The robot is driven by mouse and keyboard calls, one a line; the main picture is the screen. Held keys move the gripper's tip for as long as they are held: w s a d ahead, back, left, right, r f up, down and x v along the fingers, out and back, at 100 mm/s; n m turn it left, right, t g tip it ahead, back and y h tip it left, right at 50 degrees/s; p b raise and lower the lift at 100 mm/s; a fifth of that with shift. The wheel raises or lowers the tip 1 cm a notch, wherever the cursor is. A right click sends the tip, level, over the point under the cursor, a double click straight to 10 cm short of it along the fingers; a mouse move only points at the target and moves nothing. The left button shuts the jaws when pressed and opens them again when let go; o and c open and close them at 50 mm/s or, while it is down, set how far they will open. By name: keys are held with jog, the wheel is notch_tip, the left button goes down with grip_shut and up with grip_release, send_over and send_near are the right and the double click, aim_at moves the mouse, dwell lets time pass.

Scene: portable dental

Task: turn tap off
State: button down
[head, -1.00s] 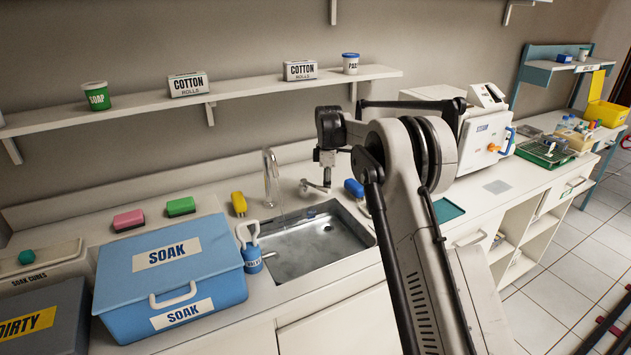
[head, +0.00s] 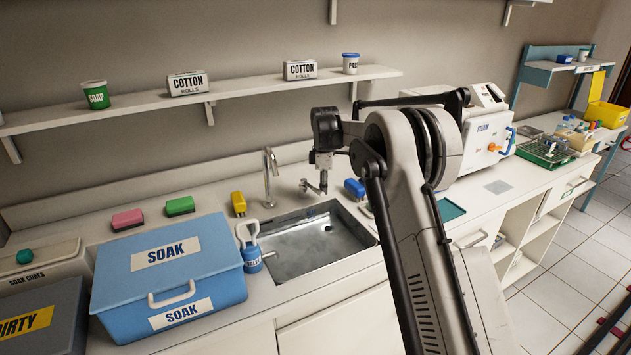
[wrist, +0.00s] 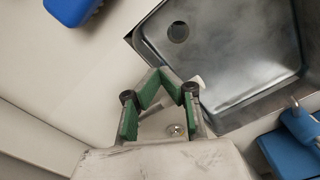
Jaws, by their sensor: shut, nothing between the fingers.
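The tap's curved metal spout (head: 270,170) rises behind the sink, and no water stream shows below it. The tap's lever (head: 310,187) sits on the counter to the right of the spout. My gripper (head: 323,187) points down at the lever's right end. In the wrist view my gripper (wrist: 165,74) has its green-padded fingertips together with nothing between them. A pale lever end (wrist: 198,82) shows close beside the right finger; I cannot tell whether they touch. The lever's base is partly hidden by the fingers.
The metal sink (head: 335,260) is in front of the tap. A blue jug (head: 252,262) stands at its left edge, a yellow brush (head: 239,203) behind that, and a blue brush (head: 355,188) right of my gripper. A shelf (head: 240,91) runs above.

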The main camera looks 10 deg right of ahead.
jog(key=shift+s+a, duration=0.1)
notch_tip(320, 180, up, 7)
jog(key=d+p, duration=0.1)
jog(key=p, duration=0.1)
jog(key=shift+p, duration=0.3)
dwell(0.7)
jog(key=shift+d, duration=0.1)
jog(key=s+d+r+m+t, duration=0.15)
jog(key=s+r+m, duration=0.25)
jog(key=s+r, duration=0.65)
jog(key=s+r+m+t, duration=0.2)
jog(key=s+r+m, duration=0.35)
jog(key=s, duration=0.75)
jog(key=s+f+m+t, duration=0.2)
jog(key=s+f+m, duration=0.1)
jog(key=s, duration=1.1)
jog(key=s+d+f+m+t+b, duration=0.1)
jog(key=s+f+m, duration=0.2)
jog(key=s, duration=1.1)
jog(key=shift+s+f+t, duration=0.15)
jog(key=shift+f+t, duration=0.2)
jog(key=shift+f, duration=0.2)
